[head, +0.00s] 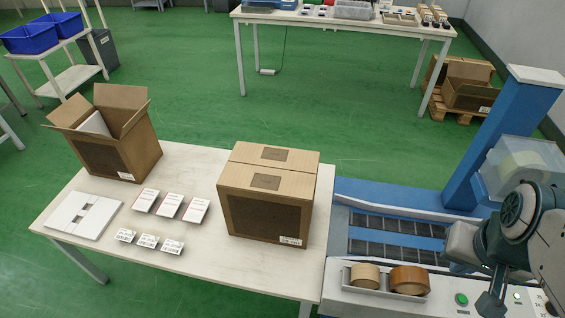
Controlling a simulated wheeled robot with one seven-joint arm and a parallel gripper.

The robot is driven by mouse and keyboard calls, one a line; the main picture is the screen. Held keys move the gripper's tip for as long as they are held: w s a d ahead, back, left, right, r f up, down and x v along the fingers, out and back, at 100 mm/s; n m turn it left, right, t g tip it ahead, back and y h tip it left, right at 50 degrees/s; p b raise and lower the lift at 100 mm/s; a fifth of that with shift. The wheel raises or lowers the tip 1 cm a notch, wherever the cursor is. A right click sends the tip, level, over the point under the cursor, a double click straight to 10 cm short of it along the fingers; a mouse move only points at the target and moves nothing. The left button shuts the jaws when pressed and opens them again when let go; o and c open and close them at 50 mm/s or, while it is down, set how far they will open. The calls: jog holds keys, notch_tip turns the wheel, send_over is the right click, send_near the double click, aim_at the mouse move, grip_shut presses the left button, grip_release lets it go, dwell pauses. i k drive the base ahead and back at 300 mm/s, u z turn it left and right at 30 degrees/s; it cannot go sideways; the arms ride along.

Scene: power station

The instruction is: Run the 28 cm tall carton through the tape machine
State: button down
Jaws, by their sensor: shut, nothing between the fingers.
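A closed brown carton (264,212) stands upright at the right end of the white table, its top flaps folded down, beside the tape machine's infeed. A second carton (126,150) stands at the table's back left with its flaps up and something white inside. I cannot tell from the picture which is 28 cm tall. The blue tape machine (471,150) has a dark roller bed (385,222) and a tall column. My gripper (487,305) is shut and empty at the lower right, over the machine's front panel, near a green button (462,299). My arm hides part of the machine.
Several white cards (170,205) and labels (148,240) and a flat white piece (80,214) lie on the table (200,262). Two tape rolls sit in a tray (387,289) on the machine's front. A back table (340,17) is apart; green floor between is clear.

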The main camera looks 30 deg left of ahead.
aim_at(285, 221)
jog(key=u, duration=1.45)
jog(key=k, duration=0.35)
jog(key=u, duration=1.3)
jog(key=i, duration=1.6)
jog(key=z, duration=0.55)
